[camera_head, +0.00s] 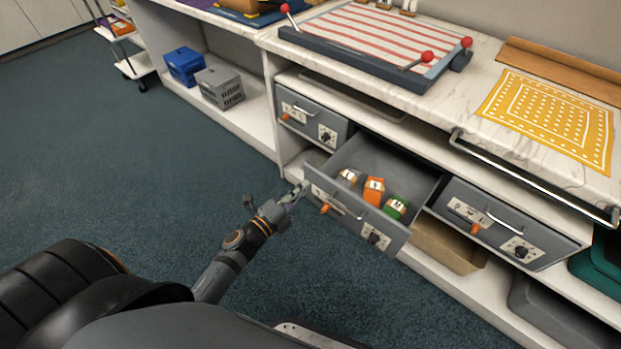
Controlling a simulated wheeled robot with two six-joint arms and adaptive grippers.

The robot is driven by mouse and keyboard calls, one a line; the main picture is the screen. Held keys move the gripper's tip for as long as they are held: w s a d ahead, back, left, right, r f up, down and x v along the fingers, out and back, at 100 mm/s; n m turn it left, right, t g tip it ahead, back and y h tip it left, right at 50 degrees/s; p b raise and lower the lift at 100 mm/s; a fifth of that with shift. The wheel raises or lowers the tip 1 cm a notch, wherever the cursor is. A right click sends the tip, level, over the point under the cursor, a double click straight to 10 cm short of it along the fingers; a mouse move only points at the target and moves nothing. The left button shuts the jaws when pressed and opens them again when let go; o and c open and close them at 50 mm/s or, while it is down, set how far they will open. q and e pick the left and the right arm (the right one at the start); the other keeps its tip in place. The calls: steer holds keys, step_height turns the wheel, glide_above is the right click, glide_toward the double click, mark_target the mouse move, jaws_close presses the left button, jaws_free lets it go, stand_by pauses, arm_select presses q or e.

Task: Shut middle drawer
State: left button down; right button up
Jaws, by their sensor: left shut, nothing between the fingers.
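The middle drawer (391,228) is pulled well out of the cabinet under the marble counter. Its grey front has a bar handle, an orange knob and a black dial. Inside lie a white-labelled item (348,177), an orange item (374,190) and a green item (396,207). My left gripper (300,187) is shut and empty, close to the left end of the drawer front. I cannot tell whether it touches the drawer. My right gripper is not in view.
A left drawer (309,118) and a right drawer (500,232) flank the middle one. A cardboard-coloured bin (446,247) sits below. A long metal rail (530,178) runs along the counter front. Open carpet (150,150) lies to the left.

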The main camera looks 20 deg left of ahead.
mark_target(318, 174)
arm_select(q)
steer(key=shift+x, duration=1.85)
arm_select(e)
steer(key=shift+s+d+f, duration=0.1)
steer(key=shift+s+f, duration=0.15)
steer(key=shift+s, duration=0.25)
arm_select(q)
steer(key=shift+w, duration=0.1)
